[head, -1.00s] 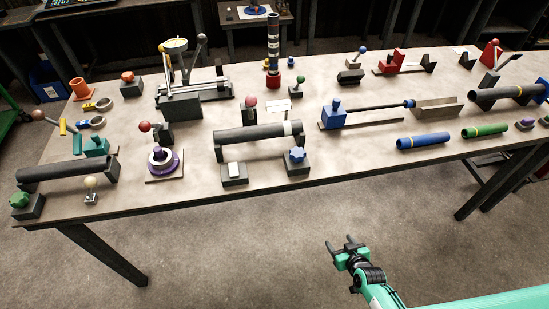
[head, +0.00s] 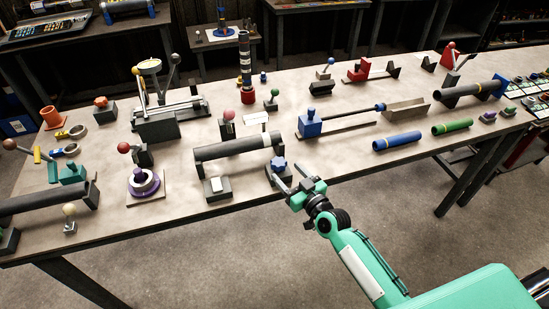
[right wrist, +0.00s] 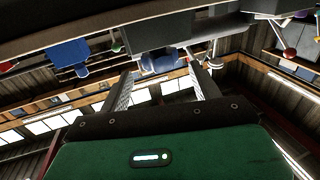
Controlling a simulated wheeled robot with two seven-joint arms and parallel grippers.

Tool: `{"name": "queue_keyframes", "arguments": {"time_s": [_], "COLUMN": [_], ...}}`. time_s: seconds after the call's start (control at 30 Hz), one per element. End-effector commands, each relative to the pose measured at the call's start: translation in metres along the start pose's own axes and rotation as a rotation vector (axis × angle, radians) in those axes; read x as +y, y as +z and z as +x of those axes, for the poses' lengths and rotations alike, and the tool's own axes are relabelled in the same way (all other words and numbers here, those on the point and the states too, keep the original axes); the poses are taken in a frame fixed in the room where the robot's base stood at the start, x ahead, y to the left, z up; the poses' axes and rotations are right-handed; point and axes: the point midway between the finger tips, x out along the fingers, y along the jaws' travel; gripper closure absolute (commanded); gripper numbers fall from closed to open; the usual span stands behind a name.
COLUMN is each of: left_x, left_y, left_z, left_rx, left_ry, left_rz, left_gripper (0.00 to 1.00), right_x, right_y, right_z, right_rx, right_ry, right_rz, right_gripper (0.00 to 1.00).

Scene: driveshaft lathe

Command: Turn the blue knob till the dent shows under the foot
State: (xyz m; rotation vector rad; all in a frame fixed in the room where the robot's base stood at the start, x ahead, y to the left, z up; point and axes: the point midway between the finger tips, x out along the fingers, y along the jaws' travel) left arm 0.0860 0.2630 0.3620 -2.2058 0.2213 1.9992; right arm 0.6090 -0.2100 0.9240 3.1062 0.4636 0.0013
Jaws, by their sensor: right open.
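The blue knob (head: 279,162) is lobed and sits on a dark block near the table's front edge. It also shows in the right wrist view (right wrist: 160,62), beyond and between the fingertips. A dark shaft (head: 225,148) with a pale band near its right end lies just behind the knob. I cannot make out a dent or a foot on it. My right gripper (head: 287,172) is open and empty at the front edge, its fingers pointing at the knob. I cannot tell whether a finger touches it. My left gripper is out of view.
A white button on a dark block (head: 217,188) stands left of the knob. A blue clamp block (head: 310,124) with a thin rod is behind to the right. Blue (head: 397,141) and green (head: 452,126) tubes lie farther right. Floor in front of the table is clear.

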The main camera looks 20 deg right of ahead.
Motion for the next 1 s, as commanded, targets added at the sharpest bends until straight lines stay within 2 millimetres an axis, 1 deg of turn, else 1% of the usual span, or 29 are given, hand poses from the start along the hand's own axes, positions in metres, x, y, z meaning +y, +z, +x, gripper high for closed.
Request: {"name": "queue_keyframes", "arguments": {"time_s": [0.03,0.2,0.4,0.6,0.87,0.9,0.97,1.0], "left_x": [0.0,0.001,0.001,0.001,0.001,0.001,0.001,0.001], "left_y": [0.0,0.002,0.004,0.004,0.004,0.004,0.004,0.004], "left_z": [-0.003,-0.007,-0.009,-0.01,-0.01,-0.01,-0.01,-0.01], "left_rx": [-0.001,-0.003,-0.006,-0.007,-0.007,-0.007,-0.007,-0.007], "left_ry": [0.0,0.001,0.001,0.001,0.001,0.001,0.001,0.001], "left_rz": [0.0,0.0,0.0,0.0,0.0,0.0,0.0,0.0], "left_gripper": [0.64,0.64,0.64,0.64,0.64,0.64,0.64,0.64], "right_x": [0.001,0.0,0.0,0.0,0.0,0.0,0.0,0.0], "right_y": [-0.002,-0.002,0.0,0.0,0.001,0.001,0.001,0.001], "right_z": [0.011,0.041,0.067,0.078,0.079,0.079,0.079,0.079], "right_rx": [0.001,0.0,0.0,0.0,-0.001,-0.001,-0.001,-0.001], "right_ry": [0.001,0.0,0.0,0.0,0.0,0.0,0.0,0.0], "right_rz": [0.001,0.002,0.002,0.0,0.001,0.001,0.001,0.001], "right_gripper": [0.36,0.36,0.36,0.36,0.36,0.38,0.5,0.58]}}
